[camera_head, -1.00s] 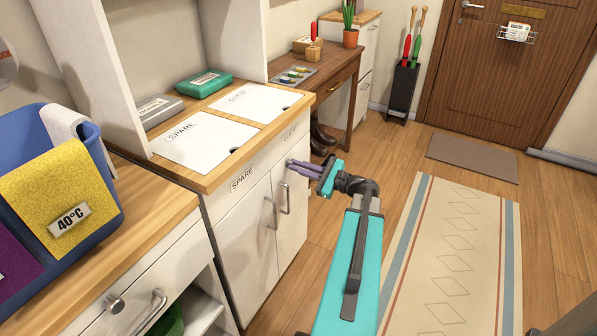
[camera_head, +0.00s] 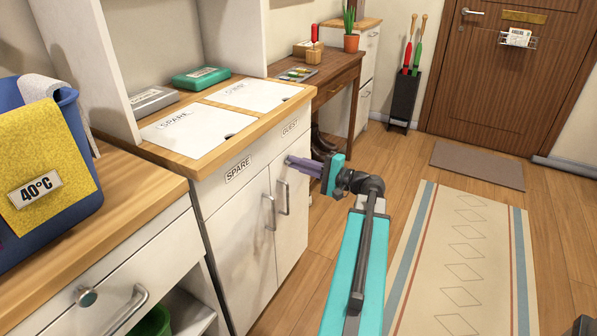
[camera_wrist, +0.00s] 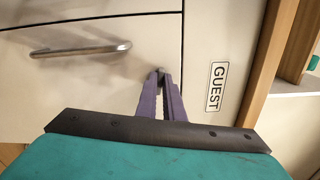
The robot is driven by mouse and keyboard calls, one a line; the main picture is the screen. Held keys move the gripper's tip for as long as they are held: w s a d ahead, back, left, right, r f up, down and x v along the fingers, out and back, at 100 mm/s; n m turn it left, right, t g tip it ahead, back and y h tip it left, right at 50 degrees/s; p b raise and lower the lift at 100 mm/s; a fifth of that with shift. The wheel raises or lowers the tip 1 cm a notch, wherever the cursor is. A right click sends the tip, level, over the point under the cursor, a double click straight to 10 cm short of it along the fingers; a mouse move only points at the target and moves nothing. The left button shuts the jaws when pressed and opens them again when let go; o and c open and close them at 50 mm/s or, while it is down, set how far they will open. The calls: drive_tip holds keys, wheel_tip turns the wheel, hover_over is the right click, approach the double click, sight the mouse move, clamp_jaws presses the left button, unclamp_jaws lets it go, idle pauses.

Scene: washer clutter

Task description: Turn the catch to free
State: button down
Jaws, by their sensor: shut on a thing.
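My gripper (camera_head: 289,161) reaches from the right to the front of the white cabinet, near the top of the door below the GUEST label (camera_head: 290,127). In the wrist view, its two purple fingers (camera_wrist: 160,76) meet at their tips on a small grey catch (camera_wrist: 160,70) at the seam of the door panel. The fingertips cover much of the catch, so how it is turned is hard to tell. The GUEST door (camera_head: 291,220) looks closed, with a bar handle (camera_head: 284,197) just below the gripper.
The SPARE door (camera_head: 240,250) with its own handle (camera_head: 269,212) is to the left. A blue basket (camera_head: 75,150) stands on the near counter. A desk (camera_head: 335,85) stands beyond the cabinet. The floor with the rug (camera_head: 465,250) is open to the right.

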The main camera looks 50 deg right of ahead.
drive_tip(key=shift+f+n+b, duration=0.1)
drive_tip(key=shift+n+b, duration=0.8)
drive_tip(key=shift+n, duration=0.2)
drive_tip(key=c, duration=1.9)
unclamp_jaws()
drive_tip(key=shift+o, duration=0.2)
drive_tip(key=shift+s, duration=0.15)
drive_tip(key=p+v, duration=0.2)
drive_tip(key=v, duration=1.1)
drive_tip(key=shift+s, duration=0.25)
drive_tip(key=shift+s, duration=0.1)
